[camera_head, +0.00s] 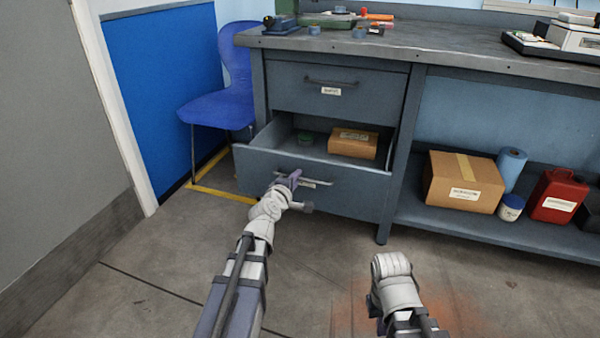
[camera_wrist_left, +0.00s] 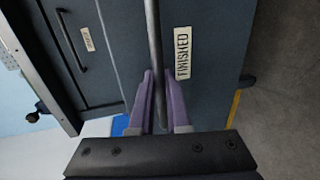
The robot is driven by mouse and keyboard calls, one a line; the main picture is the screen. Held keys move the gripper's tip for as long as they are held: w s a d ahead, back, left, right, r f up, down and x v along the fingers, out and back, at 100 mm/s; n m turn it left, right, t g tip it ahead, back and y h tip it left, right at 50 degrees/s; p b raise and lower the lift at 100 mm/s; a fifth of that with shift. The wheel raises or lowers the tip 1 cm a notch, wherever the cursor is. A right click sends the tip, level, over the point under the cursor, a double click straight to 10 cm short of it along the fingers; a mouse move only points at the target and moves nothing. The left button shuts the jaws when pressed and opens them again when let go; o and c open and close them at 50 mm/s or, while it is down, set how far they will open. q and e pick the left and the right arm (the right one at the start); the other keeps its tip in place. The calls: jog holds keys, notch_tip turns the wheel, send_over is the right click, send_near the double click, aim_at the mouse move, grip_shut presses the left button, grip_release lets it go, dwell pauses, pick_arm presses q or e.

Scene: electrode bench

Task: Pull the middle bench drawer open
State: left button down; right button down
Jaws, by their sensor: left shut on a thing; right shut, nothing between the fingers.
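The grey-blue drawer (camera_head: 352,194) below the top one stands pulled out from the bench, its inside showing in the head view. My left gripper (camera_head: 291,179) is at its front, shut on the bar handle (camera_head: 319,183). In the left wrist view the purple fingers of my left gripper (camera_wrist_left: 160,80) lie on either side of the handle (camera_wrist_left: 154,35), beside a label reading FINISHED (camera_wrist_left: 182,53).
The top drawer (camera_head: 335,90) is shut. A blue chair (camera_head: 218,105) stands left of the bench. A carton (camera_head: 463,182), a blue-and-white tub (camera_head: 511,207) and a red can (camera_head: 559,196) are on the lower shelf (camera_head: 490,230). The floor before the drawer is clear apart from my arms.

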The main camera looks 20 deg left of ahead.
pick_arm(q)
jog(key=shift+s, duration=0.15)
jog(key=c, duration=1.2)
grip_release()
jog(key=shift+o, duration=0.2)
